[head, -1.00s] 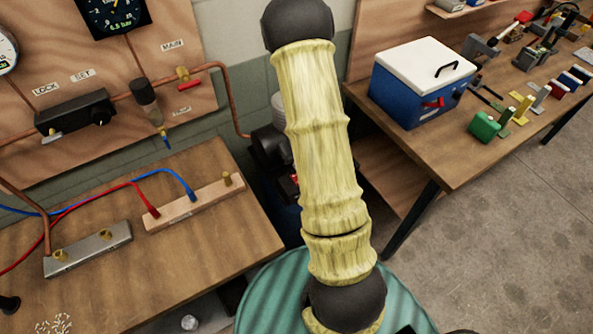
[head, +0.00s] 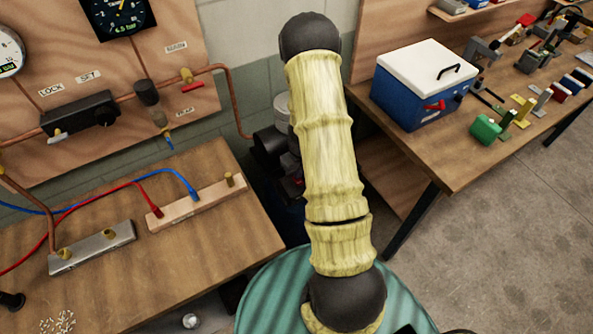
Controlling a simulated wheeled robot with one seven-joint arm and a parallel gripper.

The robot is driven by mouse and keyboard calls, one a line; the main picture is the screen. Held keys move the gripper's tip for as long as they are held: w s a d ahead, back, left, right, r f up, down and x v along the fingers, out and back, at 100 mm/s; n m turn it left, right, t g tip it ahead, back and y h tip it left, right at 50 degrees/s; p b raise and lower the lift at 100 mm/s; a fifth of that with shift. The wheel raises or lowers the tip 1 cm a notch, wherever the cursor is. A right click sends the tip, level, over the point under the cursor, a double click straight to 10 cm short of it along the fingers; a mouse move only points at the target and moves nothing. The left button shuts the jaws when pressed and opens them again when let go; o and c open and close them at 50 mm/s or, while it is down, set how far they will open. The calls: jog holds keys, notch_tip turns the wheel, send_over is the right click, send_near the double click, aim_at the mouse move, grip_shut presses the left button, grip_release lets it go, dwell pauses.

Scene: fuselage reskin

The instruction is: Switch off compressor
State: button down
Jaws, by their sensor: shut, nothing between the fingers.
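The compressor (head: 268,150) stands on the floor in the gap between the two benches, with a dark motor part on top and a dark blue body below. My yellow-sleeved arm crosses in front of it and hides its right side. A small reddish part shows at the arm's left edge, mostly covered; I cannot tell whether it is the switch or how it is set. My gripper is not in view, hidden beyond my arm.
The left bench (head: 225,262) carries a wooden manifold bar (head: 185,210), a metal bar (head: 92,250) and red and blue hoses. A panel with gauges and a red-handled valve (head: 192,86) stands behind. The right bench (head: 432,160) holds a blue cooler box (head: 405,98) and tools. Floor at right is clear.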

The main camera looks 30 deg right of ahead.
jog(key=shift+a, duration=0.1)
jog(key=shift+s+b, duration=0.3)
jog(key=shift+b, duration=0.1)
jog(key=shift+s+r, duration=0.15)
jog(key=shift+s, duration=0.5)
jog(key=shift+w, duration=0.1)
